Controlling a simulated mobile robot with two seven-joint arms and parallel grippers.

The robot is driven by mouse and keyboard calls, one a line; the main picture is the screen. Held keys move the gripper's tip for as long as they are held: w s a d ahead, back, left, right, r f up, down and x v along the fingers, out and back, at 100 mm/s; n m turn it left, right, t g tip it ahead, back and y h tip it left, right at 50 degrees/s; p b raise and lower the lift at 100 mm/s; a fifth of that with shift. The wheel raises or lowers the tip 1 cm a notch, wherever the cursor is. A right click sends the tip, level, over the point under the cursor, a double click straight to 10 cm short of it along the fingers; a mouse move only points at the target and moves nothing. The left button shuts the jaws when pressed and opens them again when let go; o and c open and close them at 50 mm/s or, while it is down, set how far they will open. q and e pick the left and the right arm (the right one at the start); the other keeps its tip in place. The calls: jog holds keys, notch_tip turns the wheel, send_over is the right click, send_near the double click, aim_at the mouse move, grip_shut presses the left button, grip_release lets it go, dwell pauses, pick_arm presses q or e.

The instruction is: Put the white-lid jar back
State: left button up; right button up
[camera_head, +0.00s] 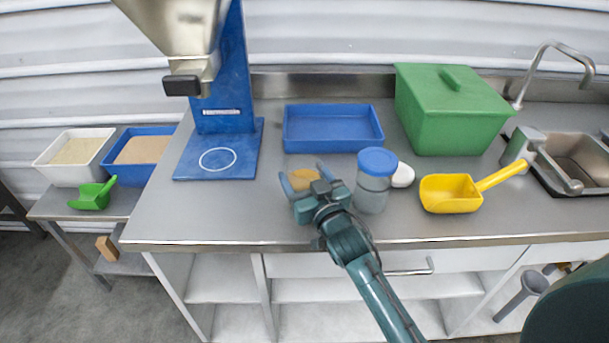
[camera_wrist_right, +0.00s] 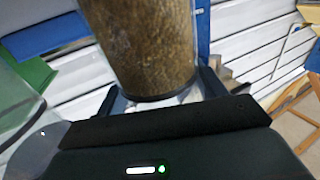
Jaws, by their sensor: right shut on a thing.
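My right gripper (camera_head: 303,182) is shut around a clear jar filled with brown grains, which shows large in the wrist view (camera_wrist_right: 145,45). In the head view only the jar's tan top (camera_head: 303,177) shows between the fingers, near the counter's front. I see no white lid on it. Whether its base touches the counter is unclear. A blue-lid jar (camera_head: 374,183) stands just right of the gripper. A small white rounded thing (camera_head: 403,175), partly hidden, is behind its right side; I cannot tell if it is a lid. My left gripper is not in view.
On the counter (camera_head: 250,215) are a blue tray (camera_head: 333,142), a green lidded bin (camera_head: 450,125), a yellow scoop (camera_head: 450,195) and a hopper on a blue stand (camera_head: 222,85). A sink (camera_head: 578,155) is at right. The counter left of the gripper is clear.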

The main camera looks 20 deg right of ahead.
jog(key=shift+s+f, duration=0.1)
jog(key=shift+f, duration=0.25)
